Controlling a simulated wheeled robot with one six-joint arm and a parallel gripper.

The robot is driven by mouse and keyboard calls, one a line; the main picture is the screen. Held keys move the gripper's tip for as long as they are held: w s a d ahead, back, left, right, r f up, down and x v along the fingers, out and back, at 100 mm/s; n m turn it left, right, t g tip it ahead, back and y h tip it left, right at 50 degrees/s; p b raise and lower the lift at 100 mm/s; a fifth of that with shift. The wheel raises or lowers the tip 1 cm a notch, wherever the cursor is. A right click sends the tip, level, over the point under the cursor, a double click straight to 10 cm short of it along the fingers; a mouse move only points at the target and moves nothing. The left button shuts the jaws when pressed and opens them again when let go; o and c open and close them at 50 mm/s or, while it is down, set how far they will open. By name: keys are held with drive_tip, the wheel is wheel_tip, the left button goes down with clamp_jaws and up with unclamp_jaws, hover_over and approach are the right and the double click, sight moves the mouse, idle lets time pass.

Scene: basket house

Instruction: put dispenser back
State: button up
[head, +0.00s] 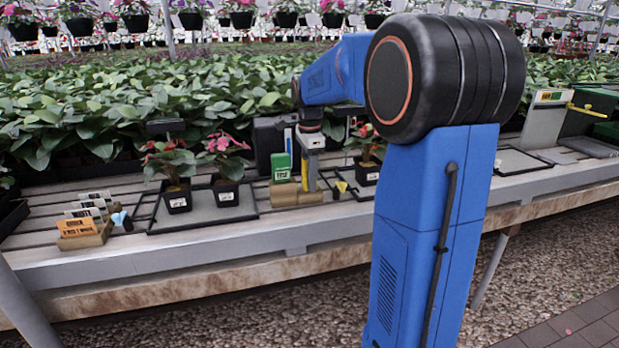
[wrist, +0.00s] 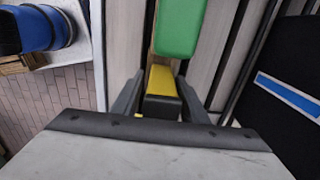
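A yellow and black dispenser (head: 312,172) stands upright beneath my gripper (head: 311,148), at or just above the tan wooden block (head: 312,198) on the bench. In the wrist view the dispenser (wrist: 162,82) lies between the two fingers of my gripper (wrist: 161,80), which sit close against both its sides and look closed on it. A green box-like item (head: 281,167) stands just left of it on the tan block. This green item (wrist: 179,28) shows beyond the fingertips in the wrist view. Where the dispenser's lower end meets the block is unclear.
Potted plants in a grey tray (head: 240,212) stand to the left, and another pot (head: 367,172) to the right. A black box (head: 268,142) stands behind. Label cards in a wooden holder (head: 85,238) sit at the far left. The bench's front edge is clear.

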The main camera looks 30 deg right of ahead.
drive_tip(key=shift+o, duration=0.3)
wheel_tip(320, 180, up, 17)
drive_tip(key=shift+r, duration=0.2)
idle(0.4)
drive_tip(key=s+a+f+n+t, duration=0.1)
drive_tip(key=s+a+f+n, duration=0.4)
drive_tip(key=s, duration=0.5)
drive_tip(key=s+a+f+n+t, duration=0.2)
drive_tip(key=s+a+f+n, duration=0.3)
drive_tip(key=s+f+n, duration=0.4)
drive_tip(key=s+a+f+n+t, duration=0.1)
drive_tip(key=s+a+f+n, duration=0.4)
drive_tip(key=s+f+n, duration=0.2)
drive_tip(key=s+f, duration=0.2)
drive_tip(key=s, duration=0.2)
drive_tip(key=shift+a+f+t, duration=0.25)
drive_tip(key=shift+a+t, duration=0.15)
drive_tip(key=shift+s, duration=0.1)
